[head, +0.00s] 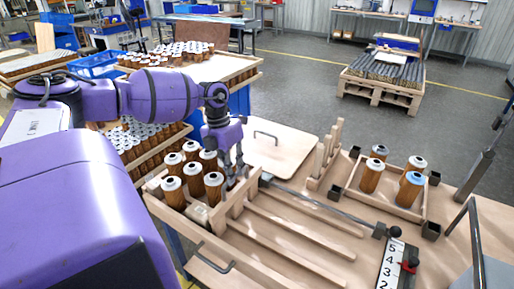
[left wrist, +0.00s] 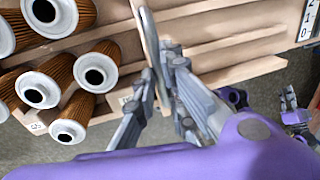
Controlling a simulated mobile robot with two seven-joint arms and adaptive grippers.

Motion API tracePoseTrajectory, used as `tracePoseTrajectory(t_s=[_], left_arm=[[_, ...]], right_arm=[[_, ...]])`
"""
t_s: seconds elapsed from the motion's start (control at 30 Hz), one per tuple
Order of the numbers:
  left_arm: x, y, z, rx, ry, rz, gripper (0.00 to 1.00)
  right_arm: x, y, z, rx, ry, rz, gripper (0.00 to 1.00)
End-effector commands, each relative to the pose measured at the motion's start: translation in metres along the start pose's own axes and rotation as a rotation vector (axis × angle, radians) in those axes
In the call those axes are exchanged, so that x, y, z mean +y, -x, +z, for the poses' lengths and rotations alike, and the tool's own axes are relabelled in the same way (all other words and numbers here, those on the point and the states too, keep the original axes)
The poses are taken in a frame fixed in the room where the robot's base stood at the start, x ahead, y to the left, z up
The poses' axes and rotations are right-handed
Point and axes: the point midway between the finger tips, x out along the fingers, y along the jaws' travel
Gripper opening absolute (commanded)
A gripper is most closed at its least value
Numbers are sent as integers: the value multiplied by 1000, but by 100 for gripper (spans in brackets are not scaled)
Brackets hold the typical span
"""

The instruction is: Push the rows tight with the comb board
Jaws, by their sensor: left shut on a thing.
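My left gripper (head: 228,178) is shut on the wooden comb board (head: 236,205), which stands across the tray lanes beside the cartridges. Several brown filter cartridges with white caps (head: 194,173) stand upright in rows at the left end of the laned tray (head: 290,236). They also show in the left wrist view (left wrist: 97,77). My right gripper seems to show small at the right of the left wrist view (left wrist: 291,108); its jaws are unclear.
Wooden slats divide the empty lanes to the right. A grey rod (head: 325,202) runs along the tray to a number scale (head: 390,268). A small tray (head: 393,203) holds more cartridges. A toothed wooden rack (head: 326,156) and a handled panel (head: 280,150) are behind.

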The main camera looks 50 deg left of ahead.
Motion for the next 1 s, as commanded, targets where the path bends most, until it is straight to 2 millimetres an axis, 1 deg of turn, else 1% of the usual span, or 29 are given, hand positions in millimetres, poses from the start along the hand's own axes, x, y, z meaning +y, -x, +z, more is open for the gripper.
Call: tracePoseTrajectory(t_s=[0.03, 0.1, 0.2, 0.3, 0.4, 0.5, 0.63, 0.8, 1.0], left_arm=[[18, 7, 1, -3, 8, 5, 0], [38, 9, 0, -2, 8, 4, 0], [62, 13, 1, -1, 5, 4, 0], [82, 16, 1, 0, 4, 4, 0], [96, 19, 1, 0, 3, 3, 0], [105, 21, 1, -1, 1, 2, 0], [111, 22, 1, -1, 0, 2, 0], [113, 23, 1, -1, -2, 2, 0], [113, 23, 1, -1, -2, 2, 0]], right_arm=[[1, 2, -1, 0, 0, 1, 0], [2, 3, 2, -6, 0, 2, 0], [2, 4, 9, -18, 0, 3, 0], [2, 4, 14, -26, 0, 3, 0], [1, 3, 15, -28, 1, 2, 0], [1, 2, 13, -25, 1, 2, 0], [0, 1, 8, -15, 2, 0, 0], [0, 0, 0, -1, 3, -1, 0], [-1, -1, -3, 3, 4, -2, 0]])
